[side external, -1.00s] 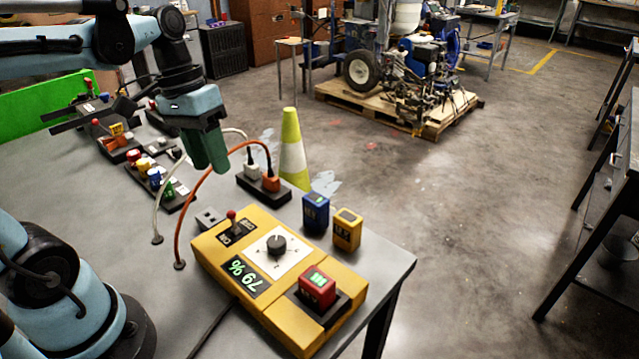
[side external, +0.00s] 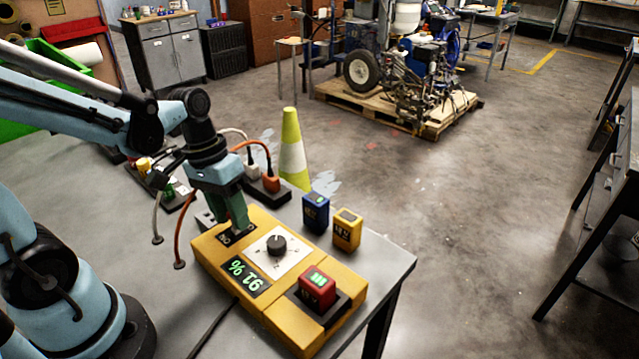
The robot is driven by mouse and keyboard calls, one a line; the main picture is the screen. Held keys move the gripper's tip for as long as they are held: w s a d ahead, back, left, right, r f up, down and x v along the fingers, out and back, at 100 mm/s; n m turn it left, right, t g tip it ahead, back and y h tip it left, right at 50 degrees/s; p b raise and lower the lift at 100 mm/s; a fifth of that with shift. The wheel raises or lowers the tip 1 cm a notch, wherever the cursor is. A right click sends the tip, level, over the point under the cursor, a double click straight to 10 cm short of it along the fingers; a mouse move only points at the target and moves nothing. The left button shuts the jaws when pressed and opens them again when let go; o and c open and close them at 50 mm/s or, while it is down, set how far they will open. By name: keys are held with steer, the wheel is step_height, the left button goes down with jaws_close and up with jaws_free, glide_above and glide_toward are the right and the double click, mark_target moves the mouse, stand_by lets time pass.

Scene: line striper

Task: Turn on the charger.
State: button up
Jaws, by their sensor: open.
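The yellow charger (side external: 225,267) sits near the right end of the grey table. It has a round dark knob (side external: 277,244) on a white dial plate, a lit green percent display (side external: 246,279) and a red battery (side external: 317,288) in its dark cradle. My gripper (side external: 238,224) points down with its green fingertips at the switch plate on the charger's far left corner. The red-tipped switch lever is hidden behind the fingers, so I cannot tell its position or whether they touch it. The fingers are open, though their gap is hard to see.
A blue battery (side external: 316,212) and a yellow battery (side external: 347,229) stand just beyond the charger. Behind them are a power strip (side external: 264,190) with plugs and cords, and a yellow-and-white cone (side external: 292,155). The table's right edge (side external: 407,266) is close by.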

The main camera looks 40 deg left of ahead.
steer(key=shift+f, duration=0.3)
jaws_close()
steer(key=shift+s+f+t, duration=0.15)
steer(key=shift+s+t, duration=0.25)
steer(key=shift+t, duration=0.65)
steer(key=shift+s+f+t, duration=0.1)
steer(key=shift+s+t, duration=0.25)
steer(key=shift+t, duration=0.7)
jaws_free()
